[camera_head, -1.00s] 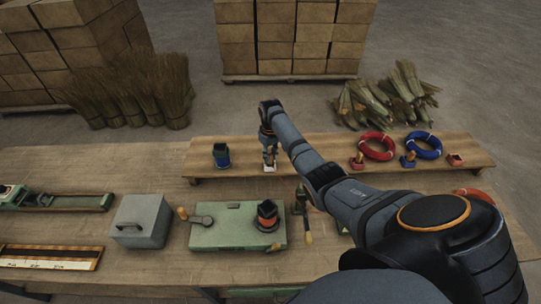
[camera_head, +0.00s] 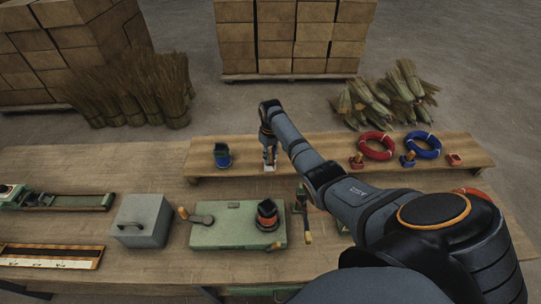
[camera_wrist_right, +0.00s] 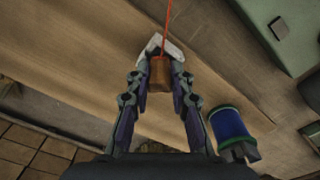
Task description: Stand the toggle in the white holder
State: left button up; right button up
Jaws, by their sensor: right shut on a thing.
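My right gripper (camera_head: 269,158) reaches over the raised shelf at the back of the table. In the right wrist view, the gripper (camera_wrist_right: 160,84) is shut on the toggle (camera_wrist_right: 160,73), a short brown wooden piece with a red cord running up from it. The white holder (camera_wrist_right: 171,50) shows just beyond the toggle, partly covered by it. In the head view the white holder (camera_head: 269,168) sits on the shelf right under the gripper. I cannot tell whether the toggle touches the holder or stands inside it. My left gripper is not in view.
A blue spool (camera_head: 222,156) stands on the shelf (camera_head: 320,163) left of the gripper; it is close by in the wrist view (camera_wrist_right: 229,124). Red (camera_head: 376,146) and blue (camera_head: 423,145) coils lie to the right. A green machine (camera_head: 225,231) and grey box (camera_head: 142,221) are in front.

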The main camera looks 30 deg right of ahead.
aim_at(271, 155)
jog(key=shift+f, duration=0.6)
dwell(0.5)
jog(key=o, duration=0.6)
jog(key=shift+r, duration=0.1)
notch_tip(271, 155, up, 3)
jog(key=p, duration=0.3)
notch_tip(271, 155, up, 2)
jog(key=shift+r+p, duration=0.1)
jog(key=shift+p, duration=0.6)
jog(key=shift+r, duration=2.85)
jog(key=shift+f, duration=0.1)
